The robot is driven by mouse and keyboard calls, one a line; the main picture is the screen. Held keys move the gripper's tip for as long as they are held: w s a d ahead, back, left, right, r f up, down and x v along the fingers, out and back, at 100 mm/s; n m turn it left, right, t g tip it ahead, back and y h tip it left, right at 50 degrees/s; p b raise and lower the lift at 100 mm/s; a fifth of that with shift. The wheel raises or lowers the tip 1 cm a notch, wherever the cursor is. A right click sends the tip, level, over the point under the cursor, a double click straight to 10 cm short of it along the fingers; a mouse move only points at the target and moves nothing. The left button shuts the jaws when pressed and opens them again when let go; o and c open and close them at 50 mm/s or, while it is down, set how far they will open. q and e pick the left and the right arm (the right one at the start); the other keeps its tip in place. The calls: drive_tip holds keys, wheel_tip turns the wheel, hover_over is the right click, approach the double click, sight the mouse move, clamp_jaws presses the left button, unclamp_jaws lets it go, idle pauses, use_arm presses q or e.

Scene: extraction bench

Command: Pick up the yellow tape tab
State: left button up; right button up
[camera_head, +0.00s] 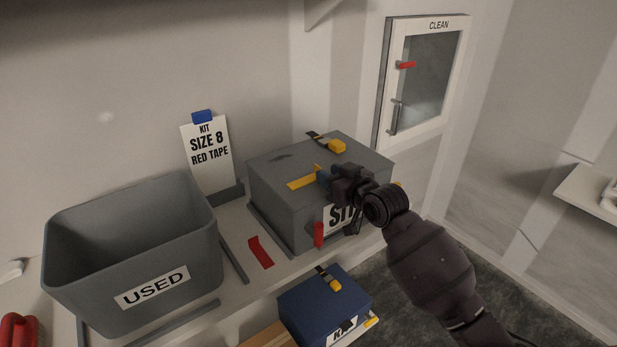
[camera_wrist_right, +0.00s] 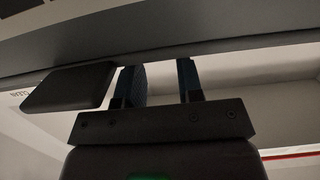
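A yellow tape tab (camera_head: 301,183) lies on the lid of the grey box (camera_head: 272,208) in the head view, near the lid's front edge. Its right end runs to my right gripper (camera_head: 324,179), which partly hides it. The gripper's dark blue fingers are at the lid's front edge. In the wrist view the two fingers of the right gripper (camera_wrist_right: 162,68) stand apart with pale background between them. I see no tape tab between them there. I cannot tell whether a finger touches the tab. My left gripper is not in view.
A grey bin marked USED (camera_head: 62,276) stands at the left. A red strip (camera_head: 261,252) lies on the shelf beside the box, and a blue case (camera_head: 300,308) sits in front, lower. A sign (camera_head: 207,165) and a CLEAN cabinet (camera_head: 383,85) are behind.

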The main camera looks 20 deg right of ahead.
sight(304, 177)
drive_tip(key=shift+p+x, duration=0.55)
drive_tip(key=shift+x, duration=2)
drive_tip(key=shift+r, duration=0.15)
clamp_jaws()
